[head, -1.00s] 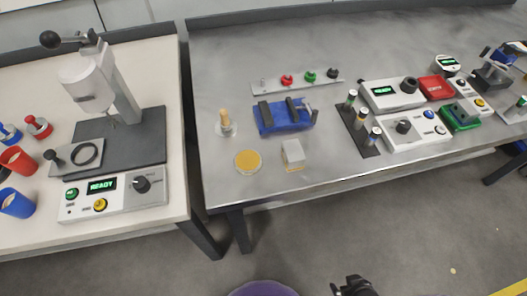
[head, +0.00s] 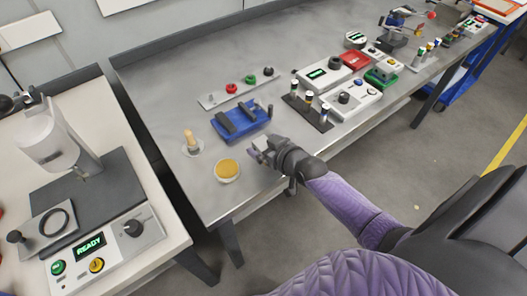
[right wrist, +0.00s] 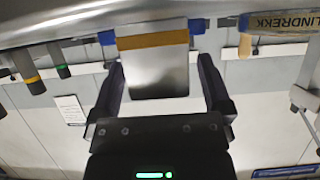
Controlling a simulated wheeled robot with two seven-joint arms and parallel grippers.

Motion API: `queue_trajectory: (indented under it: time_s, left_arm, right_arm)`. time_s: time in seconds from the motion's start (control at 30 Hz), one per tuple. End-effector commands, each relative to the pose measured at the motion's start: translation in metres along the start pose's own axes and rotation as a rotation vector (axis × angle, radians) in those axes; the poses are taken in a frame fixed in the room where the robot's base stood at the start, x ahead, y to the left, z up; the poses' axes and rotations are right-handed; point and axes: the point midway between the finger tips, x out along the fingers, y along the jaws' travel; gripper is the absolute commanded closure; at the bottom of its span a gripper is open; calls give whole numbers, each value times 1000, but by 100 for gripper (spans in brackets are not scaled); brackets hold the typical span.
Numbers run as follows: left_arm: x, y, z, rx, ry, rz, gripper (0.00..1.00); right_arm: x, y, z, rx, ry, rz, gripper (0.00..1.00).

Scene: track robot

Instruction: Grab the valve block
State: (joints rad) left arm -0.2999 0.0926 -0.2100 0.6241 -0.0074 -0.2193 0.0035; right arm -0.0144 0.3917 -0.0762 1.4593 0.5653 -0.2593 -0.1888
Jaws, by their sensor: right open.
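The valve block is a pale metal block (right wrist: 155,75) with an orange-yellow band, large in the right wrist view. My right gripper (head: 262,152) is at the front edge of the metal bench, at the block. In the wrist view its two dark fingers (right wrist: 160,88) are open, one on each side of the block, with a gap showing beside it. In the head view the gripper mostly hides the block. My left gripper is not in view.
Left of my gripper are a yellow-filled round dish (head: 227,170) and a brass-coloured part on a small base (head: 191,142). A blue fixture (head: 240,121) stands behind. A black holder with vials (head: 308,112) is to the right, with control boxes beyond.

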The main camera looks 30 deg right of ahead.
Motion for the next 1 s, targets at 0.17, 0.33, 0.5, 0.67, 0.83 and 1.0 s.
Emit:
queue_trajectory:
  time_s: [0.17,0.33,0.5,0.67,0.83,1.0]
  left_arm:
    - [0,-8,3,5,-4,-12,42]
    - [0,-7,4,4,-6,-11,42]
    - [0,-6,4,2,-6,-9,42]
    - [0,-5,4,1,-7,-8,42]
    - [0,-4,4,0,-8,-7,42]
    - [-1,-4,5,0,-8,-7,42]
  right_arm:
    - [3,0,-1,-1,-1,0,0]
    - [2,0,-1,0,-1,0,23]
    - [2,0,-1,0,-1,0,59]
    - [2,0,-1,0,-1,0,93]
    - [2,0,-1,0,0,0,100]
    - [2,0,-2,0,0,0,100]
